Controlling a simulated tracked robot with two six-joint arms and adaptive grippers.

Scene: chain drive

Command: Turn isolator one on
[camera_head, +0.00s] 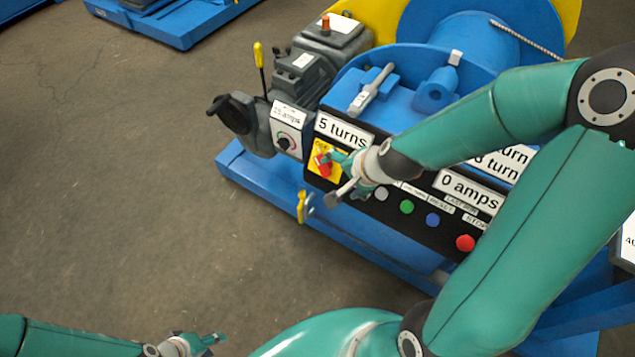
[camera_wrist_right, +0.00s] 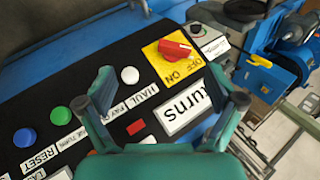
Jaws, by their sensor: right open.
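A red rotary isolator knob (camera_wrist_right: 174,48) sits on a yellow plate marked OFF and ON, on the black control panel. In the head view the yellow plate (camera_head: 327,146) is at the panel's left end, partly behind my right gripper. My right gripper (camera_head: 342,172) is open and empty in front of the panel. In the right wrist view its spread fingers (camera_wrist_right: 161,80) are below the knob in the picture, with no visible contact. I cannot tell which label the knob points to. My left gripper (camera_head: 212,342) is low at the bottom edge, away from the panel; its opening is unclear.
A white button (camera_wrist_right: 130,75), green button (camera_wrist_right: 61,115) and blue button (camera_wrist_right: 24,137) line the panel beside my fingers. A red button (camera_head: 465,243) is further right. A grey motor (camera_head: 310,72) and a small dial (camera_head: 286,143) adjoin the panel.

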